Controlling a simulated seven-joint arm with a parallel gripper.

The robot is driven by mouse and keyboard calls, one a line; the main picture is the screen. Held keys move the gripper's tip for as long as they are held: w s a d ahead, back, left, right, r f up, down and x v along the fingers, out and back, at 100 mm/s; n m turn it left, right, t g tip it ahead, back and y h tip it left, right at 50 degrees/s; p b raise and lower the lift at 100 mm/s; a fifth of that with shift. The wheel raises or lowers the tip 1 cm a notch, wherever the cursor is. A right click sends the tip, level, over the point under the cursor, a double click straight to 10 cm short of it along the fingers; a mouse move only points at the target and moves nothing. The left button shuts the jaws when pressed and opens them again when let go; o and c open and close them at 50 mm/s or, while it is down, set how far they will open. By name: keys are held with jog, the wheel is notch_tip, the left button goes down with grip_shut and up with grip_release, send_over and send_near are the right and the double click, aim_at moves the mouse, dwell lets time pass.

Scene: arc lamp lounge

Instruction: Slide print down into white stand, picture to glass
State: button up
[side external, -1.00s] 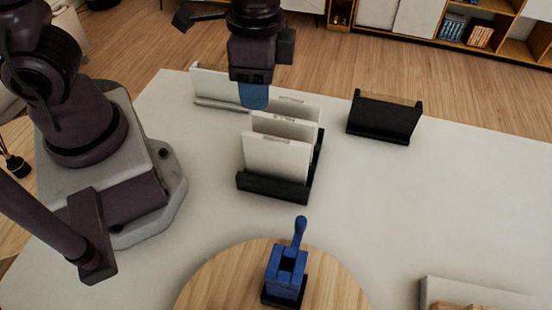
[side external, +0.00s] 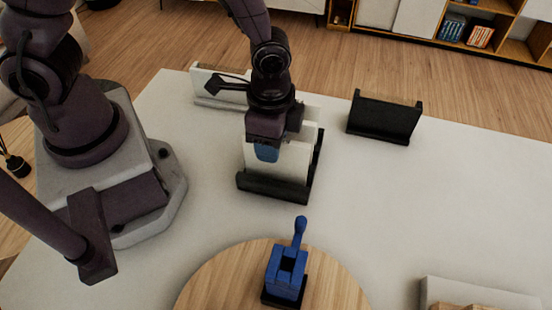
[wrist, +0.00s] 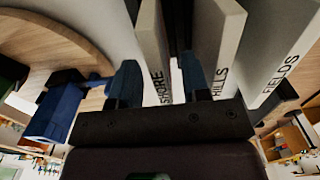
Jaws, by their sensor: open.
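White prints stand on edge in a black rack (side external: 262,187) at the middle of the table. The wrist view shows their labelled edges: SHORE (wrist: 152,38), HILLS (wrist: 218,40) and FIELDS (wrist: 282,48). My gripper (side external: 267,153) is open and low over the rack. In the wrist view its blue fingers (wrist: 160,70) straddle the SHORE print's edge, with the right finger between SHORE and HILLS. I cannot tell whether they touch it. The white stand (side external: 204,98) is at the back left, partly hidden behind my arm; its glass cannot be made out.
A black stand (side external: 382,121) is at the back right. A blue object with an upright handle (side external: 288,270) stands on a round wooden board (side external: 225,285) in front. A pale tray (side external: 480,294) is at the front right. The table's right side is clear.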

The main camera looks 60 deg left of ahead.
jog(key=shift+f, duration=1.1)
grip_shut()
jog(key=shift+r, duration=0.1)
notch_tip(320, 180, up, 20)
jog(key=w+a, duration=0.1)
jog(key=a, duration=2.7)
jog(key=shift+w+f, duration=0.1)
jog(key=shift+f, duration=2.15)
